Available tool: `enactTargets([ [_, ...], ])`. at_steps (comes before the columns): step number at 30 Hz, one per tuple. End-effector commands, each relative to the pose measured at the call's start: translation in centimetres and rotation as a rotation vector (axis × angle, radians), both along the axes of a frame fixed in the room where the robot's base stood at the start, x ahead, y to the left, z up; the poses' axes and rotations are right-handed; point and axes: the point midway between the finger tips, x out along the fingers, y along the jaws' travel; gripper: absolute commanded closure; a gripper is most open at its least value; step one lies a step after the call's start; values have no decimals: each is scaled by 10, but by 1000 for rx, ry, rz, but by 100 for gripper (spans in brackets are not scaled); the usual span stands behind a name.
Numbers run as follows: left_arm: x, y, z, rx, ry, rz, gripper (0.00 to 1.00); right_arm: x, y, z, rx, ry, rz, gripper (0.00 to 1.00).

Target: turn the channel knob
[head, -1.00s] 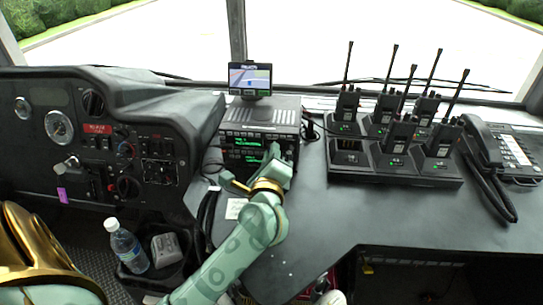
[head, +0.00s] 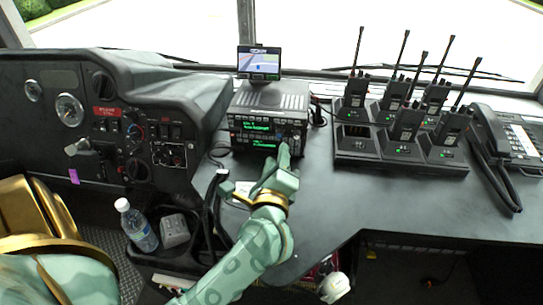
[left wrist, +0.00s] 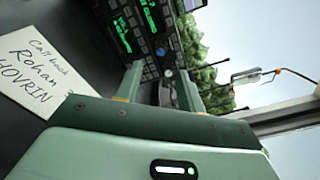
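The two-way radio (head: 262,125) is a dark boxy unit on the dashboard with green lit displays. Its face also shows in the left wrist view (left wrist: 142,35), turned on its side, with rows of small keys. My left gripper (head: 283,152) is at the lower right of the radio's face and hides part of it. In the left wrist view its two fingers (left wrist: 158,88) are apart, with a small round knob (left wrist: 168,73) seen in the gap. I cannot tell whether they touch it, or whether it is the channel knob. My right gripper is out of view.
A small navigation screen (head: 259,63) stands above the radio. A charger (head: 345,160) with several handheld radios and a desk phone (head: 510,140) are to the right. A handwritten note (left wrist: 32,70) lies before the radio. A bottle (head: 137,226) stands lower left.

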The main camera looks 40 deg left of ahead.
Motion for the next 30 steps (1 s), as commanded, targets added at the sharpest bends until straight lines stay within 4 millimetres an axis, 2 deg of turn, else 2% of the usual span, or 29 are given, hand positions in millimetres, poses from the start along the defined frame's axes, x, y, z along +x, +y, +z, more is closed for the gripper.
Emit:
enactTargets([
  [1, -13, -8, 0, -4, 3, 0, 61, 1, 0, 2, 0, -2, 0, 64],
  [6, -48, -32, 0, -3, 4, -2, 61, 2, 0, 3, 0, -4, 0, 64],
  [12, -72, -48, 0, -1, 3, -1, 61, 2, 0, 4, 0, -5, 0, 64],
  [17, -78, -53, 0, -2, 1, -1, 61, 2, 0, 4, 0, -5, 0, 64],
  [30, -78, -52, 0, -1, 1, 0, 61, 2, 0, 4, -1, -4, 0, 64],
])
